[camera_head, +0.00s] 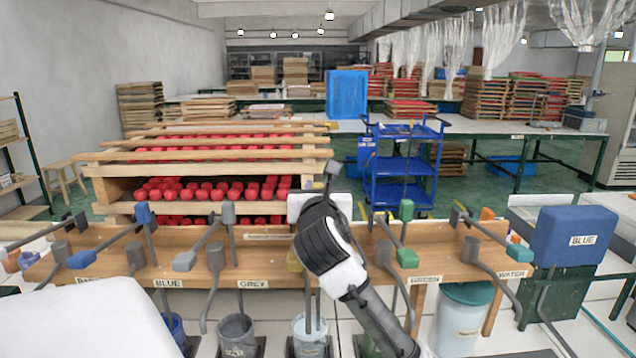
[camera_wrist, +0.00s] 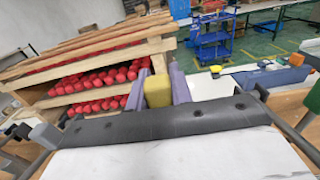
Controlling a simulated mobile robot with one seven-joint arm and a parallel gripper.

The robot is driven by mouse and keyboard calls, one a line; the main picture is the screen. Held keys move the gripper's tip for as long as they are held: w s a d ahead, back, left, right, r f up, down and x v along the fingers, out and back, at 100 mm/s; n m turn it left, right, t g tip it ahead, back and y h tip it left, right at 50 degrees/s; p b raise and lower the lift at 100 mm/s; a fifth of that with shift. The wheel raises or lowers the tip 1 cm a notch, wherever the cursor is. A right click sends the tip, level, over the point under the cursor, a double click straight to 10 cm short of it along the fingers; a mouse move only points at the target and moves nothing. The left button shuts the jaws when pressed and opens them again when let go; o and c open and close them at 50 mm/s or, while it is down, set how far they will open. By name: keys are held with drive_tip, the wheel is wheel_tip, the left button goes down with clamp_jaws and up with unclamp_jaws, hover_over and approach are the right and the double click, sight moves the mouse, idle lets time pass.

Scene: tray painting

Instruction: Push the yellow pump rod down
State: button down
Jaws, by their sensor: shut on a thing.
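The yellow pump rod's handle shows as a yellow block (camera_wrist: 158,91) in the wrist view, between the two purple-grey fingers of my gripper (camera_wrist: 157,86). The fingers are shut on it. In the head view only a small yellow part (camera_head: 293,262) shows at the left of my arm, by the wooden pump rack (camera_head: 240,262). My wrist hides the rest of the handle and the fingers there. A grey rod below goes down into a bucket (camera_head: 310,336) with pale contents.
Other pump handles stand along the rack: blue (camera_head: 142,213), grey (camera_head: 229,212), green (camera_head: 406,210) and teal (camera_head: 520,252). A blue cart (camera_head: 402,165) is farther back. A blue box (camera_head: 575,237) stands at the right.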

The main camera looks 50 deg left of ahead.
drive_tip(key=shift+f, duration=0.25)
drive_tip(key=c, duration=1.2)
unclamp_jaws()
drive_tip(key=shift+c, duration=0.2)
drive_tip(key=b+v, duration=0.4)
drive_tip(key=v, duration=0.9)
drive_tip(key=shift+s+d, duration=0.2)
drive_tip(key=shift+d, duration=0.15)
drive_tip(key=shift+c, duration=0.3)
